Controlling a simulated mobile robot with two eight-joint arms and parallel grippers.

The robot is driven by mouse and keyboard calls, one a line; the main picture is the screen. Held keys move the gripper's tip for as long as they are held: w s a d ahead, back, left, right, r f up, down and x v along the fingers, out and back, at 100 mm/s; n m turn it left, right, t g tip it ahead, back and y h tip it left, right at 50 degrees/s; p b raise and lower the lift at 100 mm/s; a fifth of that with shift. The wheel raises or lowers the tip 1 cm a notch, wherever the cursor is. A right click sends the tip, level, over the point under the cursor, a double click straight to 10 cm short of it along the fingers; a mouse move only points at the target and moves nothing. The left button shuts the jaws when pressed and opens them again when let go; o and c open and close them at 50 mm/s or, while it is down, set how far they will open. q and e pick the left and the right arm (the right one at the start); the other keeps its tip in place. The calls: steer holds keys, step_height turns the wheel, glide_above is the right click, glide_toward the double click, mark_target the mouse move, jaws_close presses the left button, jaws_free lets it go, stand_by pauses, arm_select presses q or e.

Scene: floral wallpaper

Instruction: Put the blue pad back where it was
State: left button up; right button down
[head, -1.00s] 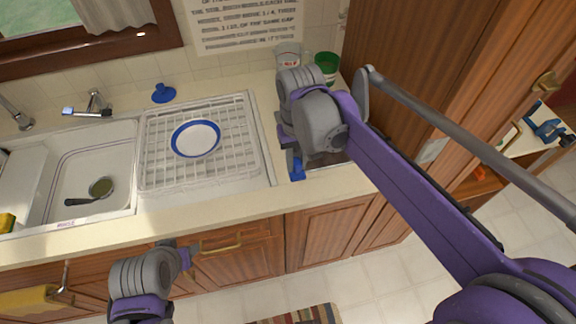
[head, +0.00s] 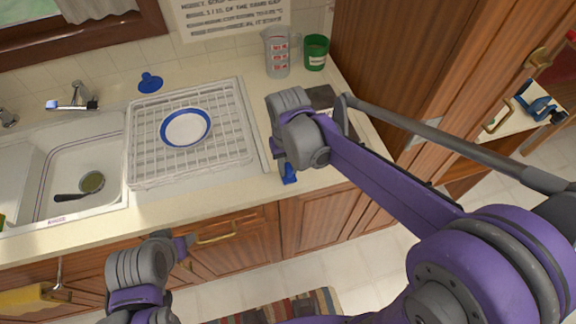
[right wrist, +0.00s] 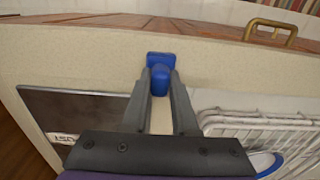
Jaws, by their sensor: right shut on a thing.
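The blue pad (head: 289,174) is a small blocky blue thing at the tips of my right gripper (head: 284,164), above the counter near its front edge, just right of the dish rack. In the right wrist view the blue pad (right wrist: 160,68) sits between the fingertips of my right gripper (right wrist: 160,85), which is shut on it. Whether the pad touches the counter is unclear. My left gripper (head: 184,248) hangs in front of the cabinet doors, low at left; its fingers are too small to judge.
A white dish rack (head: 236,125) holds a blue-rimmed plate (head: 186,127). A dark flat panel (right wrist: 75,115) lies beside it on the counter. A blue stopper-like thing (head: 150,83) is behind the rack.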

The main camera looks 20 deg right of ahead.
mark_target(288, 167)
steer(key=c, duration=1.2)
jaws_free()
steer(key=shift+f, duration=0.2)
steer(key=o, duration=0.5)
steer(key=shift+r, duration=0.1)
steer(key=shift+r, duration=0.1)
steer(key=shift+r, duration=0.3)
step_height(288, 167, up, 11)
steer(key=s+d+f+t, duration=0.2)
steer(key=s+f, duration=0.1)
steer(key=s, duration=0.1)
steer(key=s+d+f+t, duration=0.2)
steer(key=s+f, duration=0.1)
steer(key=s, duration=0.1)
steer(key=s+d+f+t+p, duration=0.1)
steer(key=s+d+f, duration=0.1)
steer(key=s+f, duration=0.1)
steer(key=shift+s+d+f+t, duration=0.3)
steer(key=shift+s+f+t, duration=0.1)
steer(key=shift+s, duration=0.3)
